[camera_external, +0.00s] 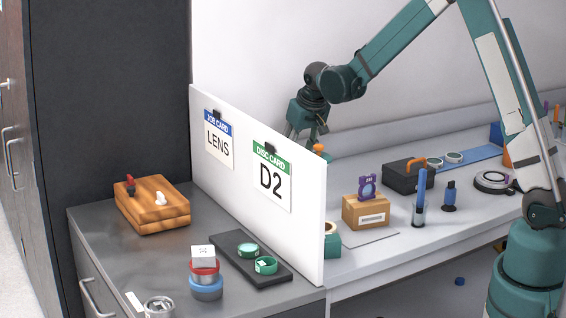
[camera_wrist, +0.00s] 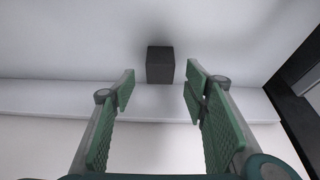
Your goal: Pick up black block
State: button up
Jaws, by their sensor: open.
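The black block (camera_wrist: 160,65) is a small dark grey-black block in the wrist view, on a pale surface near the top centre. It lies in line with the gap between my gripper's fingertips (camera_wrist: 161,84), with clear space on both sides. My gripper is open, its green padded fingers spread apart, with nothing held. How far the block is from the fingertips is hard to tell. In the external view my gripper (camera_external: 296,135) is pointed down behind the white partition, which hides its lower part. I cannot see the black block in that view.
The white partition (camera_external: 312,240) carries a LENS card and a D2 card. To its right stand a cardboard box (camera_external: 365,212) with a purple item, a black case (camera_external: 408,178) and a blue-topped cylinder (camera_external: 419,200). A dark edge (camera_wrist: 300,80) runs along the wrist view's right side.

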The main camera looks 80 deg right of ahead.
dwell(0.3)
jog(key=shift+b+x, duration=0.45)
jog(key=shift+x, duration=2.2)
jog(key=shift+r, duration=0.1)
jog(key=c, duration=1.1)
jog(key=shift+r+p, duration=0.7)
jog(key=shift+r, duration=4.3)
